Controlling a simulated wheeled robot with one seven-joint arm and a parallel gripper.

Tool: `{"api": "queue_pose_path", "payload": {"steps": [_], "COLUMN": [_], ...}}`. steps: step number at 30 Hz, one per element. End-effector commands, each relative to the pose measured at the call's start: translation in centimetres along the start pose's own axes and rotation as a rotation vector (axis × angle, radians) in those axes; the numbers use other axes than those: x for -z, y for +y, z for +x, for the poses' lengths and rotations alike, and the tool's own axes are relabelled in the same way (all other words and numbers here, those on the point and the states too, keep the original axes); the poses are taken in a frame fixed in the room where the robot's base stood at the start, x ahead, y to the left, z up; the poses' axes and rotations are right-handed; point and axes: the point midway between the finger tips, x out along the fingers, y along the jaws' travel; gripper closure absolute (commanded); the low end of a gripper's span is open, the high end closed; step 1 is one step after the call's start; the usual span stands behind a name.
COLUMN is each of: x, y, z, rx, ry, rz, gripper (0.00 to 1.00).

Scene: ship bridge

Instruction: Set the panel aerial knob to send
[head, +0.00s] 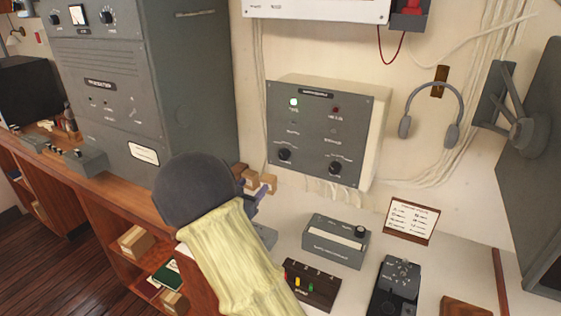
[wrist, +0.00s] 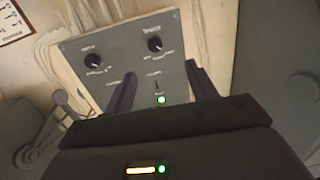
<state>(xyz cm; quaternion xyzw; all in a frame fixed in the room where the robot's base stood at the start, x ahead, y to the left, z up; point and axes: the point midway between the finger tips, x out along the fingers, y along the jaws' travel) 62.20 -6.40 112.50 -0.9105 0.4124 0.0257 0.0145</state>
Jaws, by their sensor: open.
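The grey panel (head: 318,128) is fixed to the wall, with a lit green lamp (head: 293,102), an unlit red lamp (head: 336,110) and two dark knobs low on its face, the left knob (head: 285,154) and the right knob (head: 335,168). Their labels are too small to read, so I cannot tell which is the aerial knob or its setting. My gripper (head: 262,192) is low and left of the panel, partly hidden by my arm. In the wrist view the panel (wrist: 120,60) appears inverted, beyond my open, empty gripper (wrist: 160,69). The fingers touch neither knob.
A tall grey cabinet (head: 150,80) stands left of the panel. On the desk below are a grey box with a knob (head: 336,241), a dark strip with coloured switches (head: 311,284) and a black device (head: 395,286). Headphones (head: 432,115) hang to the right.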

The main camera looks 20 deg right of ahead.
Motion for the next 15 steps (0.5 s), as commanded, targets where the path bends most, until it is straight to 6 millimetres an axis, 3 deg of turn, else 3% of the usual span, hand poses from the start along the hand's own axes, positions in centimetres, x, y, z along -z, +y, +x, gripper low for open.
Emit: {"api": "queue_pose_path", "payload": {"steps": [15], "x": [0.46], "y": [0.45], "z": [0.2], "rx": [-0.06], "ry": [0.06], "rz": [-0.005], "gripper": [0.43]}}
